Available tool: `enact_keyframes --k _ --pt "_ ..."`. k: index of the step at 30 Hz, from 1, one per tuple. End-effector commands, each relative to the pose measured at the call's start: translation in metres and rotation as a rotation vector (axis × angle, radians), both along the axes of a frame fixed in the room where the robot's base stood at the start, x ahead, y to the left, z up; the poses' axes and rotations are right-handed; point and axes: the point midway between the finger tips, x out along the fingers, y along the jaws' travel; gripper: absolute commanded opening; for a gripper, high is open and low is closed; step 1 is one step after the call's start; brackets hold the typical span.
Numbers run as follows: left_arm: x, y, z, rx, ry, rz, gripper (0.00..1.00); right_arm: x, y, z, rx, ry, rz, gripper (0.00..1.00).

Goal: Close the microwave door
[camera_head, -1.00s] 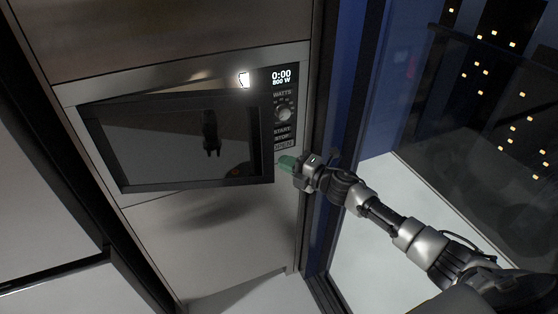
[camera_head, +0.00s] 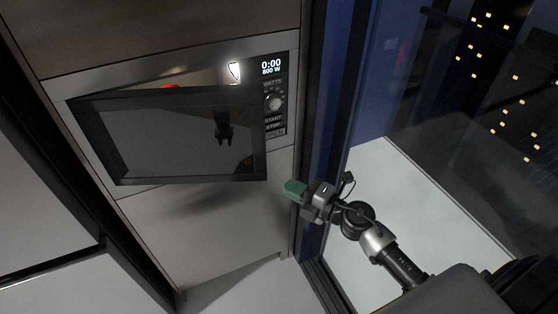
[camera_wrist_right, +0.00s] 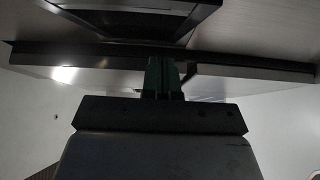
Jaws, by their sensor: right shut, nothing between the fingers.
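The microwave (camera_head: 180,82) is built into a cabinet wall, with a control panel (camera_head: 273,105) on its right side. Its dark glass door (camera_head: 175,140) stands partly open; a lit gap shows along the door's top edge, and the door sits out from the frame at the bottom. My right gripper (camera_head: 292,189) is shut and empty, with green fingertips, below and right of the door's lower right corner, apart from it. In the right wrist view the green fingers (camera_wrist_right: 162,75) are together in front of a dark horizontal edge. My left gripper is not seen.
A red item (camera_head: 170,87) shows inside the lit gap. A blue-framed window (camera_head: 325,130) is right of the microwave, close to my right arm. A flat cabinet front (camera_head: 215,215) lies below the door.

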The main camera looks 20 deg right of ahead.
Motion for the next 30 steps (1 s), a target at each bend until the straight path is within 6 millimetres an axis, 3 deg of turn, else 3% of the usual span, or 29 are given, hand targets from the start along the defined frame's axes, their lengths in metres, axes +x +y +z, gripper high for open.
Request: enact_keyframes --k 6,12,17,27,30 --pt "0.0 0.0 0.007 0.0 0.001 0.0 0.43 -0.026 0.006 0.018 -0.008 -0.005 -0.107 0.0" --pt "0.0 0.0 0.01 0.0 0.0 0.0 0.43 -0.026 0.006 0.022 -0.015 -0.006 -0.138 0.0" --pt "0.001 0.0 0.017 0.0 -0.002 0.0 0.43 -0.005 0.016 0.024 -0.014 -0.008 -0.137 0.0" --pt "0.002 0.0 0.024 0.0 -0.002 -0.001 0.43 0.06 0.047 0.022 -0.016 -0.007 -0.135 0.0" --pt "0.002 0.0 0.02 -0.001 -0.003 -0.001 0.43 0.076 0.041 0.02 -0.019 -0.007 -0.136 0.0"
